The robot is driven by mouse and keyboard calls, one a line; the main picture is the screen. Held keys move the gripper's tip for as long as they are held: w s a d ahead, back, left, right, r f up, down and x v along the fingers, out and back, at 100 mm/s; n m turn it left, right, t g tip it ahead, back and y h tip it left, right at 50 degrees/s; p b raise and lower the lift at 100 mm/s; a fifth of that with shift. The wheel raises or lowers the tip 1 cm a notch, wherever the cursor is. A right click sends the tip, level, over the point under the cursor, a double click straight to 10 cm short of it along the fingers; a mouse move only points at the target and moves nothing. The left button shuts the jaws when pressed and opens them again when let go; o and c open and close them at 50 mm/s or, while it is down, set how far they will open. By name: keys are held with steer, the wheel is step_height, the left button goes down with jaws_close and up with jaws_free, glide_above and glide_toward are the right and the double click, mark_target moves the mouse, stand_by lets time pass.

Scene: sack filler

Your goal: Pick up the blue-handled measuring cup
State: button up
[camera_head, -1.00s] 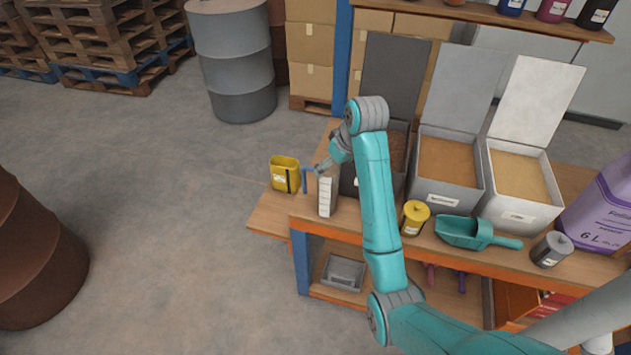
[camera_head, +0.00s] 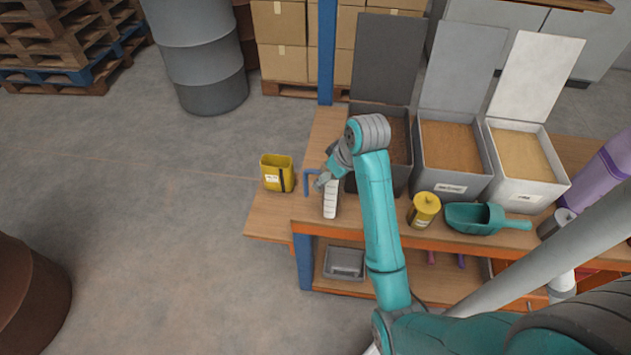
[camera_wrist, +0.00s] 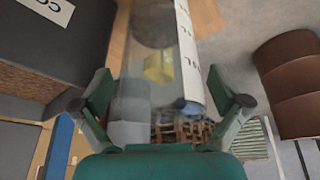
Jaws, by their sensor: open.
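The measuring cup (camera_head: 330,204) is clear with a white scale strip. It stands near the left end of the wooden bench, and a blue handle-like part (camera_head: 309,177) shows to its left. In the wrist view the see-through cup (camera_wrist: 188,52) fills the middle, with its strip on the right. My gripper (camera_head: 326,181) is at the cup's upper part. In the wrist view its two fingers (camera_wrist: 162,98) are apart, one on either side of the cup. I cannot tell whether either finger touches it.
A yellow container (camera_head: 277,173) stands left of the cup. Three open-lidded bins, dark (camera_head: 383,185), grey (camera_head: 452,188) and white (camera_head: 526,192), line the bench. A yellow-lidded jar (camera_head: 424,209) and teal scoop (camera_head: 487,218) stand in front.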

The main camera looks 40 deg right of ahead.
steer(key=shift+w+f, duration=0.15)
steer(key=shift+f, duration=0.4)
steer(key=shift+c, duration=0.3)
steer(key=c, duration=1.4)
steer(key=shift+c, duration=0.2)
